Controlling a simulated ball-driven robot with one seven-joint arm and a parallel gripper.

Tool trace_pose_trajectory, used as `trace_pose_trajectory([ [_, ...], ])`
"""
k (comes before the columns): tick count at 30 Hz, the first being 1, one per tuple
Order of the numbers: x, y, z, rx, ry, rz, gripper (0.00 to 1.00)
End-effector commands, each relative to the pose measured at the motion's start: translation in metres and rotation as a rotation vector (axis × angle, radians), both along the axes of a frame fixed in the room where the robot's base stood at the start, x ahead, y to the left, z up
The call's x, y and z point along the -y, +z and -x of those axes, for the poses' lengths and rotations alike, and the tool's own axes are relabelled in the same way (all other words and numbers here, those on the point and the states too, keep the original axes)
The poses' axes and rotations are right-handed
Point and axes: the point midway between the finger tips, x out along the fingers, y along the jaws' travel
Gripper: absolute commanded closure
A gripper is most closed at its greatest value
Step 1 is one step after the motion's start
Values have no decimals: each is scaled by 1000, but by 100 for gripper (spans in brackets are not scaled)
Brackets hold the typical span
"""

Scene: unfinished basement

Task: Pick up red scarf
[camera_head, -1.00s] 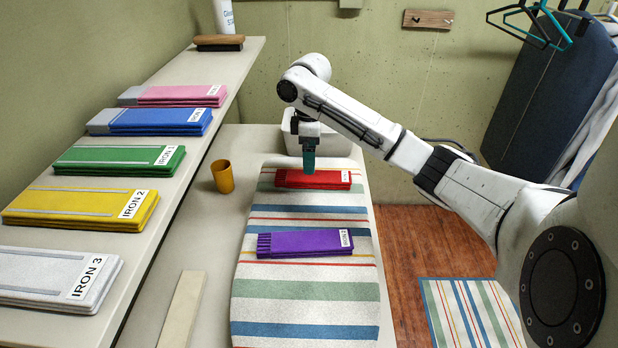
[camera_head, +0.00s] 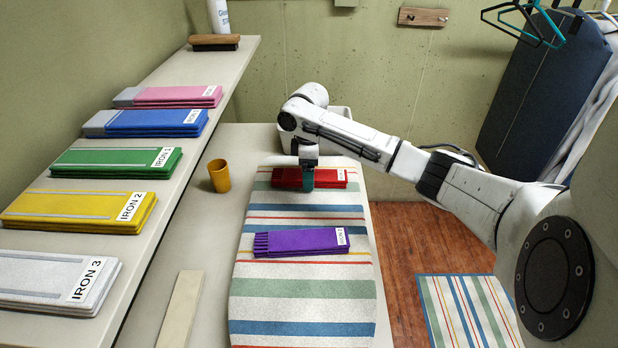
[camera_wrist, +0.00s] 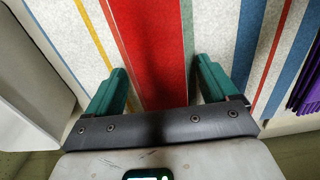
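The red scarf (camera_head: 285,177) lies folded, with a white label at its right end, at the far end of a striped ironing mat (camera_head: 300,290). My gripper (camera_head: 307,178) is over the scarf's middle, pointing down. In the wrist view, the red scarf (camera_wrist: 153,50) runs between the two green fingers of my gripper (camera_wrist: 155,92). The fingers are spread apart, one on each side of the scarf, with a gap on both sides. I cannot tell whether the fingertips touch the mat.
A purple scarf (camera_head: 298,241) lies nearer on the mat; its edge shows at the wrist view's right (camera_wrist: 306,88). An orange cup (camera_head: 219,176) is to the left. Several folded scarves lie on the left shelf (camera_head: 160,190).

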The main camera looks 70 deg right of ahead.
Motion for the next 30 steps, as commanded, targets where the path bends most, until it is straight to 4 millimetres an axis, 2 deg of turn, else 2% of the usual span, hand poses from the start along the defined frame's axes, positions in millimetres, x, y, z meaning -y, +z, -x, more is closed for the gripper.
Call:
trace_pose_trajectory([
  [2, 0, 0, 0, 0, 0, 0, 22],
  [17, 0, 0, 0, 0, 0, 0, 69],
  [25, 0, 2, 0, 0, 0, 1, 69],
  [30, 0, 11, -1, 1, 0, 1, 69],
])
